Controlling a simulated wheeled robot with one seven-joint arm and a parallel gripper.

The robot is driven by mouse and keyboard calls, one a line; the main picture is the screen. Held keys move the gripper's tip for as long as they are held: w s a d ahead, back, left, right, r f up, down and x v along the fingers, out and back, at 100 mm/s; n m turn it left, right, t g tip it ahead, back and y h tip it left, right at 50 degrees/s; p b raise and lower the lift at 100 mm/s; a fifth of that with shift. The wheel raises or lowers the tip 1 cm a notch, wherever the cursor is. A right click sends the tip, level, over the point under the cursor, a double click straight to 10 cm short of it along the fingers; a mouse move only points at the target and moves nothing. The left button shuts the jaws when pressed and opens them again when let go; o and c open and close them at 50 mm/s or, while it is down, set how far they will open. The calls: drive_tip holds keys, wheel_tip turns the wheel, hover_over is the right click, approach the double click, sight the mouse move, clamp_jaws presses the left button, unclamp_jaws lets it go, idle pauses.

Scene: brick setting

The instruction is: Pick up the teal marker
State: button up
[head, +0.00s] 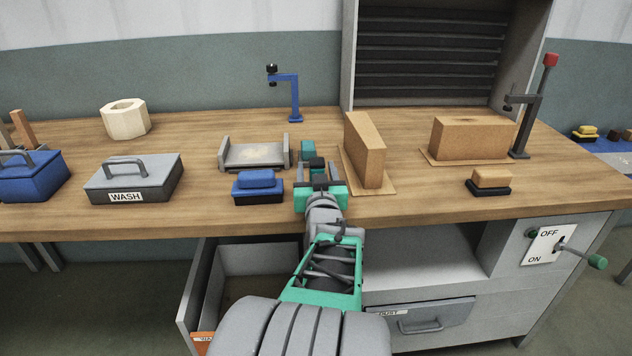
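A dark teal piece (307,147), which looks like the teal marker, shows on the workbench just beyond my gripper. Its lower part is hidden behind the gripper, so its full shape cannot be seen. My gripper (317,172) reaches over the bench's front edge, pointing away from me. Its two grey fingers stand apart, with a dark block between them in the picture. It looks open, and I see nothing held. Whether the fingers touch the teal piece cannot be told.
A grey tray (222,155) and a blue block on a dark base (258,188) stand left of my gripper. An upright brown block (364,150) stands close on the right. A blue clamp (294,98) rises behind. An open drawer (203,290) sticks out below the bench (420,208).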

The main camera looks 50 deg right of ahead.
drive_tip(key=shift+w+d, duration=0.4)
drive_tip(key=shift+d, duration=0.05)
drive_tip(key=shift+c, duration=0.3)
clamp_jaws()
